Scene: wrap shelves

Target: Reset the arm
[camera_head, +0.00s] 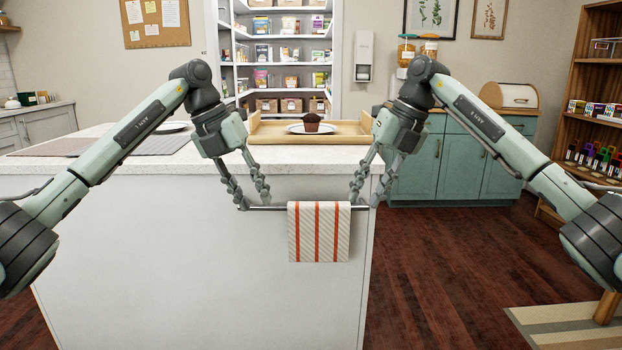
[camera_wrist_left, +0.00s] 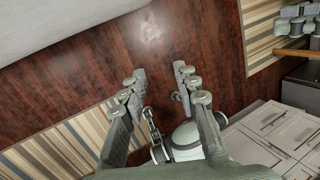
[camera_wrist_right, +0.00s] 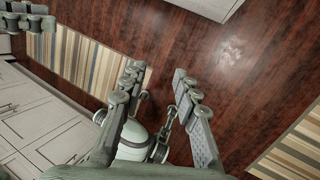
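My left gripper (camera_head: 254,202) hangs in front of the white island counter, fingers pointing down, left of the striped towel. In the left wrist view, its two fingers (camera_wrist_left: 160,74) stand apart with only dark floor seen between them. My right gripper (camera_head: 366,202) hangs in a mirrored pose right of the towel, near the island's right edge. In the right wrist view, its fingers (camera_wrist_right: 156,74) are also apart and empty. Both arms are bent, elbows wide, wrists raised. In the head view, the fingertips overlap the ends of the towel bar; I cannot tell whether they touch it.
The white island (camera_head: 170,260) fills the middle front. An orange-striped towel (camera_head: 319,240) hangs on its bar. On top are a wooden tray (camera_head: 270,133) and a muffin (camera_head: 311,122) on a plate (camera_head: 296,130).

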